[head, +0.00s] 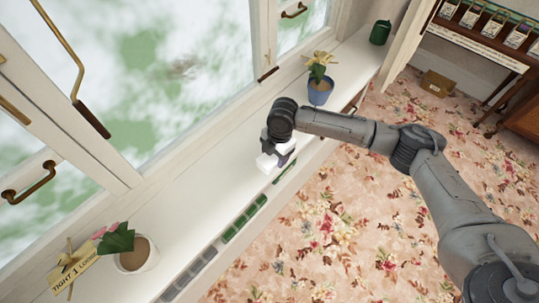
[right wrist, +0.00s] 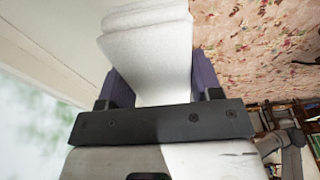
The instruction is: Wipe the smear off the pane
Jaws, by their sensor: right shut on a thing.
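The window pane (head: 140,50) fills the upper left of the head view, with blurred white and green behind it. A faint brownish-grey smear (head: 184,68) shows on it right of the middle. My right gripper (head: 278,149) is over the white sill, below and right of the smear and apart from the glass. It is shut on a white folded cloth or pad (head: 267,161). In the right wrist view the white cloth (right wrist: 150,50) sticks out in layers between the two dark fingers. Whether it touches the sill is unclear. My left gripper is not in view.
On the sill (head: 205,195) stand a blue pot with a yellow-bowed plant (head: 320,91), a white pot (head: 138,258) beside a paper tag (head: 75,270), and a green canister (head: 380,32). Brass handles (head: 30,182) project from the frames. The sill's middle left is clear.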

